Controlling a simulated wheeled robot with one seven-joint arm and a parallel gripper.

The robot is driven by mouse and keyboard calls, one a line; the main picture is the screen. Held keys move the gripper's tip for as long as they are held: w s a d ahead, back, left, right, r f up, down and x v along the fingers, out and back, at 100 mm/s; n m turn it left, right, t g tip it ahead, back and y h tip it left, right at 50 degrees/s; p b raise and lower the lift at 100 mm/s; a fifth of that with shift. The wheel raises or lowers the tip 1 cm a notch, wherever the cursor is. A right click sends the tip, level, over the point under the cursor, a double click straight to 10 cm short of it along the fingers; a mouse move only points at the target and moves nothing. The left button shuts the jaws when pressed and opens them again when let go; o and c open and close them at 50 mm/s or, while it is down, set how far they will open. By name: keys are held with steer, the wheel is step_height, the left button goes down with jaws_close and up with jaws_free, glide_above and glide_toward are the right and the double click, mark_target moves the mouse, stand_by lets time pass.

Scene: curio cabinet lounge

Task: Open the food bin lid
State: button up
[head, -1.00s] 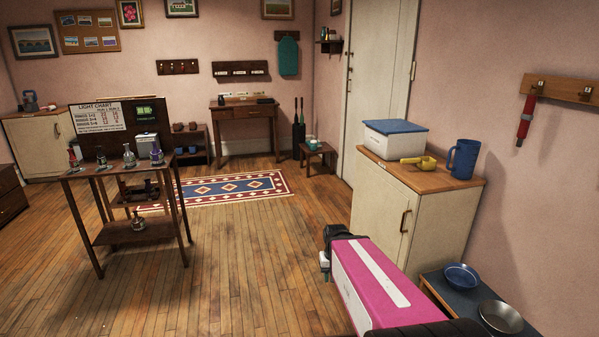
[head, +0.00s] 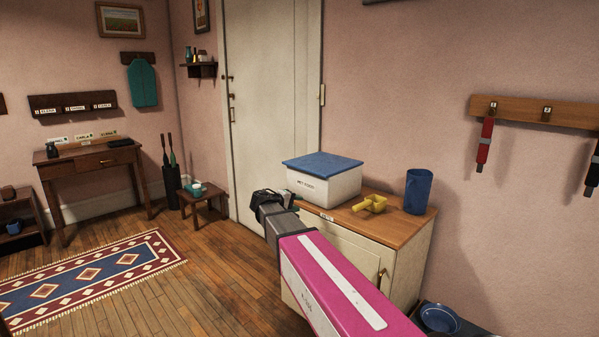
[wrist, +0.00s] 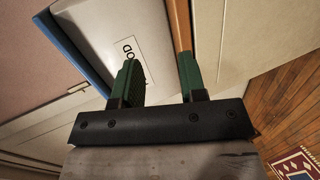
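My gripper (head: 284,194) is at the bin's left front side in the head view. In the wrist view, its two green fingers (wrist: 158,62) are spread apart with nothing between them. They point toward the bin's labelled wall (wrist: 105,30). The lid's blue edge (wrist: 72,52) runs along the left there. I cannot tell whether a finger touches the bin.
A white door (head: 270,110) is behind. A small stool (head: 203,199) stands left. The floor around the rug (head: 90,272) is open.

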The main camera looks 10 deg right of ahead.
steer(key=w+a+r+n+t+h, duration=0.1)
steer(key=w+a+r+t, duration=0.15)
steer(key=r, duration=0.25)
steer(key=w+a+r+t+h, duration=0.1)
steer(key=w+a+r+h, duration=0.15)
steer(key=r, duration=0.25)
steer(key=f+x, duration=0.1)
steer(key=x, duration=0.9)
steer(key=shift+w+y, duration=0.45)
steer(key=shift+w, duration=0.05)
steer(key=shift+r+g, duration=0.15)
steer(key=shift+g, duration=0.1)
steer(key=shift+c, duration=0.3)
jaws_close()
